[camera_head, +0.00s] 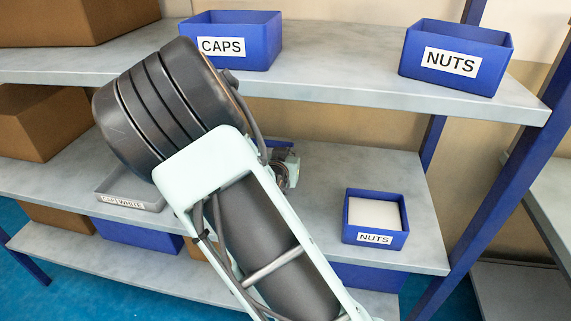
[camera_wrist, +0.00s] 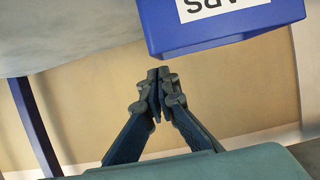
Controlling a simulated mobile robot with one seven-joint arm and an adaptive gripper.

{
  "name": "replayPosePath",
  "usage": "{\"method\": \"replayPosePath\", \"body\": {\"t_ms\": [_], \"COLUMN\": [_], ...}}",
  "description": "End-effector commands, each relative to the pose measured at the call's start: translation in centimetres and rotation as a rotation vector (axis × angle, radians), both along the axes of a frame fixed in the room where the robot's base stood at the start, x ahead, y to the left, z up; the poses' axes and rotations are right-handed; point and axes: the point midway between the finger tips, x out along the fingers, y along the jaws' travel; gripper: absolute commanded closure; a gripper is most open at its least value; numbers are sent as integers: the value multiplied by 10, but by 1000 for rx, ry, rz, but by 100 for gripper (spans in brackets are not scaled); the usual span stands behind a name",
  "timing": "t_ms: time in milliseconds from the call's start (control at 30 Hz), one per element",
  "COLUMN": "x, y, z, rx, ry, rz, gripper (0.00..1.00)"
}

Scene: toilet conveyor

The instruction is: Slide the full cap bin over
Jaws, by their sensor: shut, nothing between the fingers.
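A blue bin (camera_wrist: 225,36) with an upside-down label, partly cut off and reading like "CAPS", fills the upper right of the wrist view. Its contents are not visible. In the head view my arm hides most of the middle shelf behind it, with only a bit of blue (camera_head: 280,145) showing beside my gripper (camera_head: 287,168). In the wrist view my gripper (camera_wrist: 160,78) is shut and empty, its fingertips close beside the bin's left corner in the picture. I cannot tell if they touch. Another blue bin labelled CAPS (camera_head: 262,42) stands on the top shelf.
A NUTS bin (camera_head: 458,88) stands on the top shelf. A NUTS bin with white contents (camera_head: 376,238) stands on the middle shelf (camera_head: 415,190), right of my arm. A grey tray (camera_head: 108,197) sits left. The top shelf (camera_head: 330,65) overhangs. A blue post (camera_head: 490,215) stands right.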

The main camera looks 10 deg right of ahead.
Motion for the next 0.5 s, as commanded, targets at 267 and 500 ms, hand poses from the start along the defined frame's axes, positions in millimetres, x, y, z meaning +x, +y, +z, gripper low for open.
{"method": "replayPosePath", "body": {"t_ms": [267, 500], "x": [42, 41], "y": [-20, -19], "z": [-7, -18], "rx": [-2, 1], "ry": [5, 3], "rz": [0, 0], "gripper": [100, 100]}}
